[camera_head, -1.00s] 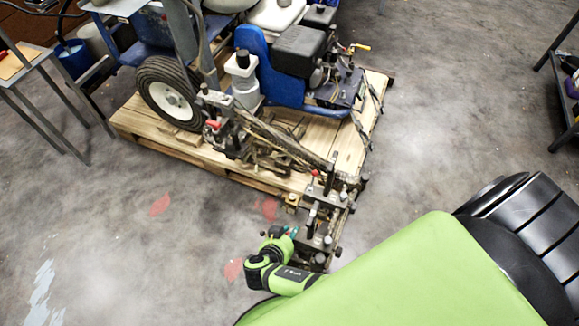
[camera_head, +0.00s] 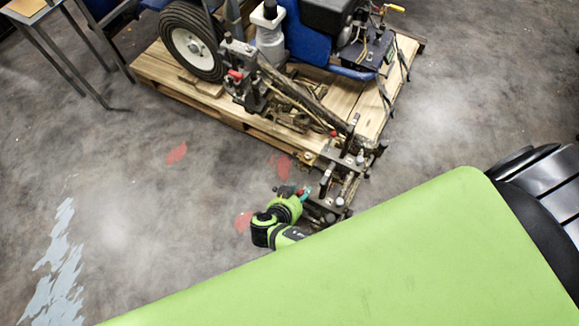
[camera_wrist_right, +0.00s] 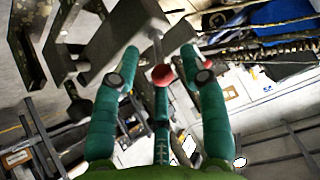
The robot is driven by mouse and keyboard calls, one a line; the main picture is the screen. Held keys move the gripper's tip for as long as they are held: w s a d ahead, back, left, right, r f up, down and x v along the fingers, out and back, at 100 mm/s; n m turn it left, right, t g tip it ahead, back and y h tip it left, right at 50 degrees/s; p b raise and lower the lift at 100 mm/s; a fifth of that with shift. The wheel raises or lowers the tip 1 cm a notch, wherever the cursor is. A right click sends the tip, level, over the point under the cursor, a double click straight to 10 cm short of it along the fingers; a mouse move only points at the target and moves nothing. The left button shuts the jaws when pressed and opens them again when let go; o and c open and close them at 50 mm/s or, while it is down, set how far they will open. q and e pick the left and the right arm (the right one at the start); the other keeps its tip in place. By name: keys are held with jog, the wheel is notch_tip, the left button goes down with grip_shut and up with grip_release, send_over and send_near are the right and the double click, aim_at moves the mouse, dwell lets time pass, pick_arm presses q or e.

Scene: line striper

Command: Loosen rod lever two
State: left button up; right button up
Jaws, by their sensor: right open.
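The line striper's dark rod bracket (camera_head: 345,172) extends from the blue machine past the pallet's edge. My right gripper (camera_head: 306,193) is at the bracket's near end, its teal fingertips beside the dark metal. In the right wrist view, my right gripper (camera_wrist_right: 160,62) is open, with its teal fingers spread around a red ball knob (camera_wrist_right: 163,75). The knob sits on a thin silver rod coming from a dark block (camera_wrist_right: 125,30). Whether any finger touches the knob, I cannot tell. Which lever this is does not show clearly. My left gripper is out of view.
The striper stands on a wooden pallet (camera_head: 160,72), its wheel (camera_head: 192,42) at the left. A metal-legged table (camera_head: 55,50) is at the upper left. The grey floor (camera_head: 120,190) is clear at the left, with red and white paint marks.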

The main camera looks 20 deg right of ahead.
jog(key=v, duration=1)
jog(key=shift+f, duration=0.1)
